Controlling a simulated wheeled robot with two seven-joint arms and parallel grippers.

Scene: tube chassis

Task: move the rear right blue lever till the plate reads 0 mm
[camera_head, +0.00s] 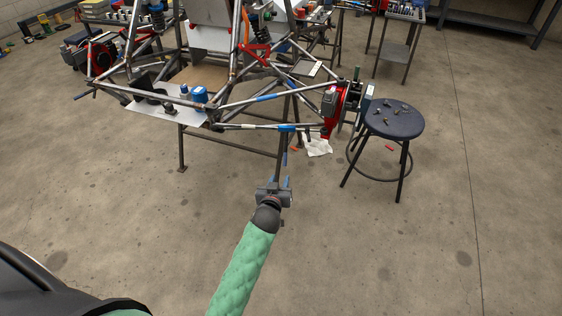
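The tube chassis (235,70) stands on a metal stand in the upper middle. Its near right corner carries a red and dark hub (333,108), joined by tubes with blue bands, one on the upper tube (266,98) and one on the lower tube (287,128). I cannot tell which blue part is the rear right lever, and no plate reading is legible. My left gripper (280,179), on its green-sleeved arm, is in front of the chassis and below the banded tubes in the picture. Its finger gap is too small to judge. My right gripper is out of view.
A dark round stool (394,119) with small parts on top stands right of the hub. A white cloth (317,145) lies on the floor near it. Blue-capped items (200,95) sit on the chassis's near tray (168,104). The floor in front is clear.

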